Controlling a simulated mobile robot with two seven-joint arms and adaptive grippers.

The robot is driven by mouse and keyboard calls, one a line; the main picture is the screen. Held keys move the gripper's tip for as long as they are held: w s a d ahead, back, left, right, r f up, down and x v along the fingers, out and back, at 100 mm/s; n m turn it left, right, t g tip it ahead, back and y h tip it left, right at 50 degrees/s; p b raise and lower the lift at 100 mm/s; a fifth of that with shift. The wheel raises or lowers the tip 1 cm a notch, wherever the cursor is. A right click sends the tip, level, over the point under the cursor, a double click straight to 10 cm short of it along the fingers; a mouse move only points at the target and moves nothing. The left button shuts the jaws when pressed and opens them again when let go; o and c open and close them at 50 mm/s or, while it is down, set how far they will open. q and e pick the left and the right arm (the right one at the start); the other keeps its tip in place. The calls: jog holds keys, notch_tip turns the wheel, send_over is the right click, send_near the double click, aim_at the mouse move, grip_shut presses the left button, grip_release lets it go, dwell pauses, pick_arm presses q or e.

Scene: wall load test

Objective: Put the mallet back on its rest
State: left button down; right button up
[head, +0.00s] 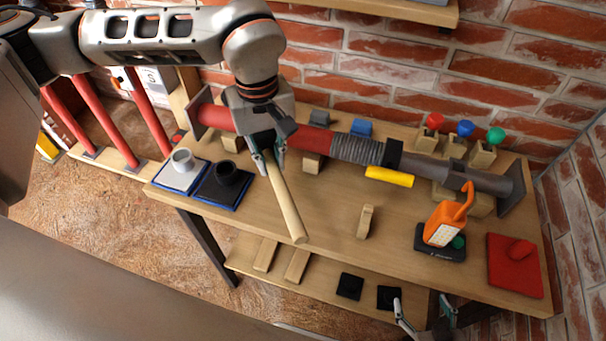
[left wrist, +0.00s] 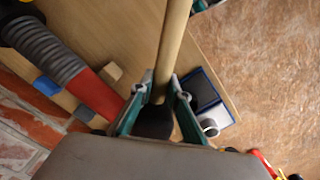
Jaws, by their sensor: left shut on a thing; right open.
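My left gripper (head: 268,160) is shut on the mallet, and its pale wooden handle (head: 287,207) slants down to the right over the workbench (head: 330,260). In the left wrist view the fingers (left wrist: 158,93) close around the handle (left wrist: 172,45) next to the dark mallet head (left wrist: 154,122). The head is hidden by the gripper in the head view. A small upright wooden block (head: 366,222) stands on the bench to the right of the handle; I cannot tell if it is the rest. My right gripper (head: 425,318) is open and empty, low at the bench's front.
A red and grey pipe (head: 430,168) lies along the back on wooden supports. Dark and white pads with cups (head: 222,185) are at left. A lower shelf (head: 325,279) holds wooden strips.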

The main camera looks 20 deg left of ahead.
pick_arm(q)
jog(key=s+d+n+b, duration=0.1)
jog(key=d+n+b, duration=0.45)
jog(key=n, duration=0.55)
jog(key=shift+d+f+b, duration=0.25)
jog(key=shift+f+b, duration=0.5)
jog(key=shift+f, duration=0.65)
jog(key=shift+d+f+b, duration=0.2)
jog(key=shift+f+b, duration=0.55)
jog(key=shift+f, duration=0.75)
pick_arm(e)
notch_tip(320, 180, down, 7)
jog(key=shift+w+a+r, duration=0.15)
jog(key=shift+w+a, duration=0.05)
jog(key=shift+w, duration=0.25)
jog(key=shift+r, duration=0.1)
jog(key=shift+s+a+f, duration=0.15)
jog(key=shift+s+f, duration=0.05)
jog(key=shift+s, duration=0.2)
